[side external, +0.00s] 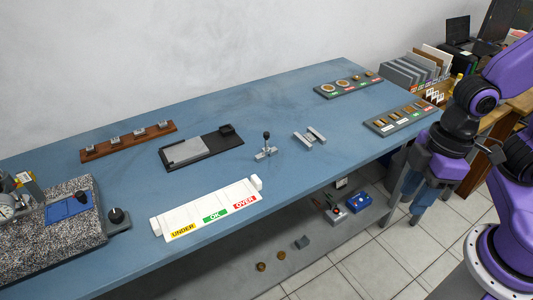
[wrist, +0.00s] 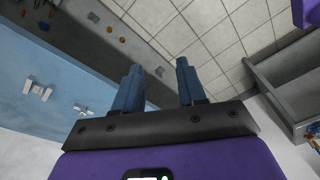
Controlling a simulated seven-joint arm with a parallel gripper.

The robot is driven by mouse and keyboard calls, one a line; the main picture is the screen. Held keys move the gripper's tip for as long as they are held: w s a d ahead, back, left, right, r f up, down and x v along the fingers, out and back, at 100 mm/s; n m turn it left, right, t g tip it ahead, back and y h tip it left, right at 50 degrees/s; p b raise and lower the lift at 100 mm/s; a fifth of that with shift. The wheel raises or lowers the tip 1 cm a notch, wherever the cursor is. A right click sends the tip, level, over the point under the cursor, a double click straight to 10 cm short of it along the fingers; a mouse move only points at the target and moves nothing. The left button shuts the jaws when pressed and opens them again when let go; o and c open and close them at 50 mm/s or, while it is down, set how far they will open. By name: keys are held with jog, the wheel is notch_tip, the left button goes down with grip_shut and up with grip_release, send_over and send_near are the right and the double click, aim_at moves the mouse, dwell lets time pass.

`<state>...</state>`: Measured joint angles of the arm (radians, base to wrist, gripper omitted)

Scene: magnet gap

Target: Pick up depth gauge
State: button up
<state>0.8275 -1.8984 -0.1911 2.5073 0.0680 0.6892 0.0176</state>
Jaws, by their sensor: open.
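What looks like the depth gauge (side external: 266,152) stands upright on the blue table in the side external view. It has a small metal base and a short stem with a black ball on top. My gripper (side external: 404,214) is at the right, past the table's front edge, well apart from the gauge, fingers pointing down. In the wrist view my gripper (wrist: 158,70) is open, with nothing between its fingers. Two small light metal pieces show on the table at the left of that view; I cannot tell whether either is the gauge.
Paired metal bars (side external: 309,137) lie right of the gauge. A black tray with a grey plate (side external: 190,151) is to its left, and a white UNDER/OK/OVER rack (side external: 208,207) in front. Sample trays (side external: 400,119) sit at the table's right end. A lower shelf (side external: 300,257) holds small items.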

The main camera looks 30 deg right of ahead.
jog(key=w+a+f+m+t+y, duration=0.1)
jog(key=w+a+f+m+y, duration=0.2)
jog(key=w+a, duration=0.35)
jog(key=m+t+h, duration=0.4)
jog(key=m+t, duration=0.4)
jog(key=t, duration=0.4)
send_near(267, 143)
jog(key=shift+w+d+f+n+y, duration=0.15)
jog(key=shift+w+f, duration=0.2)
jog(key=shift+w, duration=0.2)
jog(key=shift+w+a+f+n+y, duration=0.15)
jog(key=shift+w+f, duration=0.2)
jog(key=shift+w, duration=0.2)
jog(key=shift+d+r+x, duration=0.1)
jog(key=shift+x, duration=1.3)
jog(key=shift+d+r+x, duration=0.1)
jog(key=shift+d+x, duration=0.05)
jog(key=shift+x, duration=1.2)
jog(key=shift+w+a, duration=0.1)
grip_shut()
